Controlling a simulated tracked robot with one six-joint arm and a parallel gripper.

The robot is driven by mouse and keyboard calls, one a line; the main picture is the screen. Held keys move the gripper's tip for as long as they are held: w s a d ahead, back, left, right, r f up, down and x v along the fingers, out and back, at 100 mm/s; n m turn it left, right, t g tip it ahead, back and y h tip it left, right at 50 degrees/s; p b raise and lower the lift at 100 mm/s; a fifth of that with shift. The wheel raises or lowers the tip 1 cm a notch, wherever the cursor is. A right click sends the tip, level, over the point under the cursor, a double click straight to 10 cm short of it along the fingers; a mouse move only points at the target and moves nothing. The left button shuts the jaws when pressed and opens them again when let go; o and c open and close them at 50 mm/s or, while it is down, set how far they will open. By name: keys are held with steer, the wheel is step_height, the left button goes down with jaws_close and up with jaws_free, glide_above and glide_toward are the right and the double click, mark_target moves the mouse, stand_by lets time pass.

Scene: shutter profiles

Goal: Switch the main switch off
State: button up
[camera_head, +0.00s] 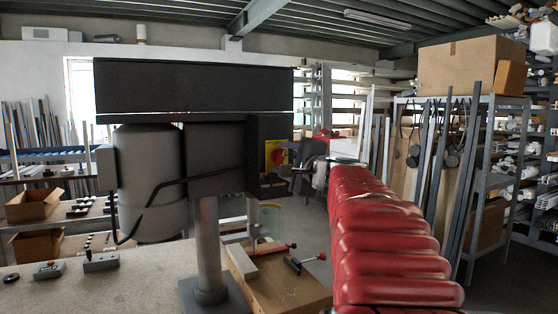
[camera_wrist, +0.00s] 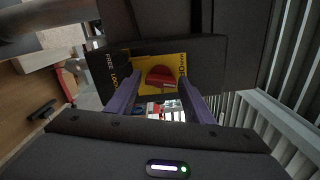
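The main switch is a red rotary knob (camera_wrist: 161,78) on a yellow plate (camera_wrist: 145,62) set in a dark box. In the wrist view it sits between and beyond the two purple fingers of my gripper (camera_wrist: 158,92). The fingers are apart, with nothing seen between them, and whether they touch the knob I cannot tell. In the head view the yellow plate with its red knob (camera_head: 277,155) is on the side of the dark machine (camera_head: 215,140), and my gripper (camera_head: 290,170) is just right of it, partly dark and hard to make out.
My red-sleeved arm reaches in from the lower right. A grey workbench (camera_head: 120,290) with small control boxes is at left. Metal shelves (camera_head: 490,185) with a cardboard box (camera_head: 470,65) stand at right.

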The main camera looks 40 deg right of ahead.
steer(key=c, duration=0.8)
steer(key=shift+f, duration=0.1)
steer(key=shift+n, duration=1.6)
steer(key=shift+f, duration=0.1)
steer(key=o, duration=1.1)
steer(key=shift+c, duration=0.2)
